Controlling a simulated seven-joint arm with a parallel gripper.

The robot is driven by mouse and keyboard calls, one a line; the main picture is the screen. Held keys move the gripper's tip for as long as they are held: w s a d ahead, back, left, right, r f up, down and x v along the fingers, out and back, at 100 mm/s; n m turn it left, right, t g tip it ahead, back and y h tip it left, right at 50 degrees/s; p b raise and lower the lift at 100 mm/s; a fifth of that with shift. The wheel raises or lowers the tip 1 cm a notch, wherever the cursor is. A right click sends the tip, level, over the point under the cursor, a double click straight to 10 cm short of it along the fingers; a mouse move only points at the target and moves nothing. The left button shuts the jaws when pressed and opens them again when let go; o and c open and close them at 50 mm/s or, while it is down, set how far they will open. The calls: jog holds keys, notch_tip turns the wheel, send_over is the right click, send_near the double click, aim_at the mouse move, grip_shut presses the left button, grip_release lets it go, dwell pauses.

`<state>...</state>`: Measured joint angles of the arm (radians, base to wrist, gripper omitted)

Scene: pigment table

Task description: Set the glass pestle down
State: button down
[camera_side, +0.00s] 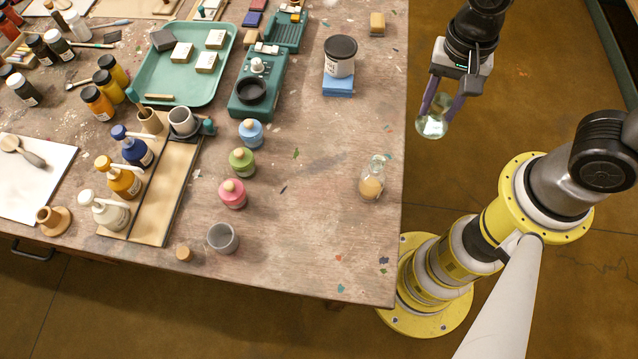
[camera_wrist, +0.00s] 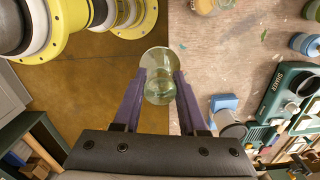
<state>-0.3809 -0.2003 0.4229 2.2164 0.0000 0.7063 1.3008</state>
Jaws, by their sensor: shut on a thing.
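The glass pestle (camera_side: 432,127) is clear, pale green glass with a wide round base. My gripper (camera_side: 440,104) is shut on it and holds it in the air, beyond the right edge of the table in the side view. In the wrist view the pestle (camera_wrist: 158,88) sits between the purple fingers of my gripper (camera_wrist: 159,88), its wide end showing past the fingertips. Its height relative to the tabletop is hard to tell. The wooden table (camera_side: 330,180) lies to the left of my gripper in the side view.
A small glass bottle (camera_side: 372,180) stands near the table's right edge. Blue, green and pink round bottles and a grey cup (camera_side: 223,238) stand further left. Bare tabletop lies between them and the glass bottle.

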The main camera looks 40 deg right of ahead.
jog(key=w+a, duration=0.4)
jog(key=a, duration=0.5)
jog(key=w+a, duration=0.4)
jog(key=a, duration=0.4)
jog(key=s+a+f+n, duration=0.1)
jog(key=s+a+f, duration=0.2)
jog(key=a, duration=0.5)
jog(key=shift+n, duration=0.3)
jog(key=shift+s+f, duration=0.2)
jog(key=shift+f, duration=4.75)
jog(key=shift+f, duration=0.2)
jog(key=shift+c, duration=2.3)
grip_release()
